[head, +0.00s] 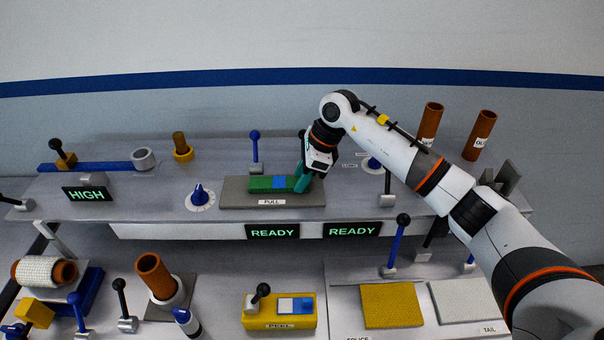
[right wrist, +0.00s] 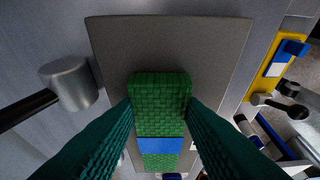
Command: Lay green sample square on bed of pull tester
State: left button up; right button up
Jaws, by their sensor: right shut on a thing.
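The green sample square (head: 261,184) is a woven green piece with a blue band across it. It is over the grey bed of the pull tester (head: 232,200), which bears the label PULL. My right gripper (head: 303,181) is shut on the sample's right end in the head view. In the right wrist view the sample (right wrist: 160,93) is between the two teal fingers, with the dark grey bed (right wrist: 170,45) beneath. I cannot tell whether it touches the bed or hangs just above it. My left gripper is not in view.
A blue lever (head: 255,147) stands behind the bed, and a blue dial (head: 200,195) is to its left. READY displays (head: 272,231) hang along the shelf front. Below are a yellow PEEL block (head: 264,323) and a yellow woven sheet (head: 391,305).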

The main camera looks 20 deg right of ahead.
jog(key=shift+f, duration=0.15)
jog(key=o, duration=0.6)
jog(key=shift+o, duration=1.9)
jog(key=shift+r, duration=0.3)
jog(key=b+v, duration=0.3)
jog(key=v, duration=0.8)
jog(key=shift+d+r, duration=0.25)
jog(key=shift+r, duration=0.1)
